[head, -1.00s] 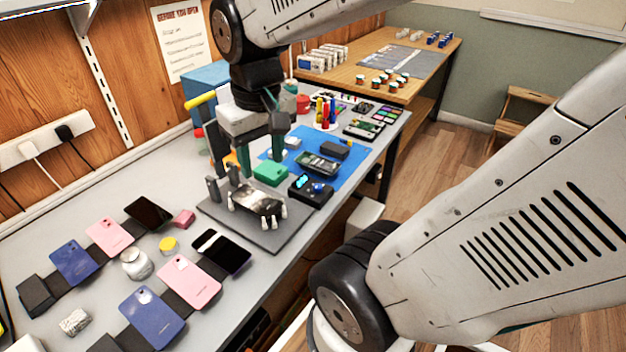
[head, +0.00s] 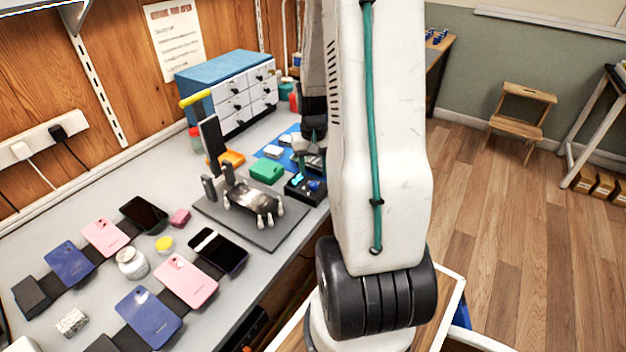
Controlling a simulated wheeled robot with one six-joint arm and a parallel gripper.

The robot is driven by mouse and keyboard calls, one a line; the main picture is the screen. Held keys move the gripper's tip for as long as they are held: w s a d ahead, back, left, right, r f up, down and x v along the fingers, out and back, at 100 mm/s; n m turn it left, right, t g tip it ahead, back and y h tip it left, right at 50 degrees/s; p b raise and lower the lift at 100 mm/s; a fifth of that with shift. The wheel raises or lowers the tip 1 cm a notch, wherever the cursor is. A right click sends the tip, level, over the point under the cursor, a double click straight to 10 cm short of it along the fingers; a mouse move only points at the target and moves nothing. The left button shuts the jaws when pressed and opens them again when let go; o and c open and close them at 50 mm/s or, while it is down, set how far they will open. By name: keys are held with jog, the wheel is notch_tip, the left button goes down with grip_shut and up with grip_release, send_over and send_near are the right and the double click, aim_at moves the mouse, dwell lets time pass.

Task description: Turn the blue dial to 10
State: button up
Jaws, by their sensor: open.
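The blue dial (head: 314,186) sits on top of a small black box (head: 300,193) with a lit cyan display (head: 298,179), on the bench just right of the grey mat. The display's digits are too small to read. My gripper (head: 313,140) shows as a dark shape behind and above the box, over the blue mat. My large white arm link covers much of this area. The gripper is open, though its fingertips are hard to make out, and I cannot tell its exact distance from the dial.
A phone lies in a holder with pale posts on the grey mat (head: 245,232). Several phones lie at the front left. A drawer cabinet (head: 232,95) stands at the back.

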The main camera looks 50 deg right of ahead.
aim_at(313, 183)
notch_tip(313, 183, down, 5)
jog(key=shift+r, duration=0.1)
jog(key=shift+c, duration=0.2)
jog(key=c, duration=0.9)
jog(key=shift+c, duration=0.2)
jog(key=m, duration=1.1)
jog(key=shift+m, duration=0.3)
